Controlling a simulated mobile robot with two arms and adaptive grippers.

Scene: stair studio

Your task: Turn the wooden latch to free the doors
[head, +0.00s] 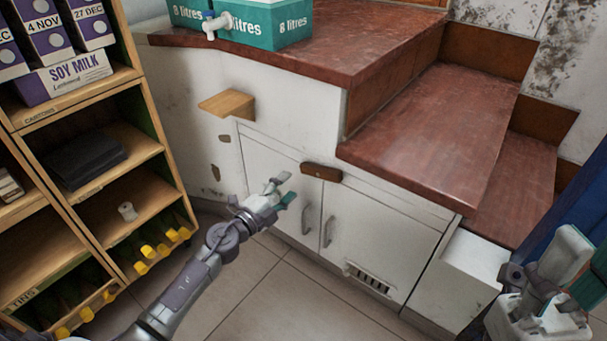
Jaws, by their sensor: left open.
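The wooden latch (321,172) is a small dark brown block on the white cabinet front. It lies nearly level across the top of the seam between the left door (268,167) and the right door (372,232). Both doors are white, closed and have grey handles. My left gripper (286,188) is open and empty, in front of the left door, a little left of and below the latch, apart from it in the picture. My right gripper (572,268) is at the lower right, far from the latch; its fingertips are partly cut off by the frame.
A wooden shelf unit (140,160) with cartons and bottles stands at the left. A small wooden bracket (227,103) juts from the cabinet left of the doors. Red-brown steps (440,130) overhang the right door. Tiled floor is clear below.

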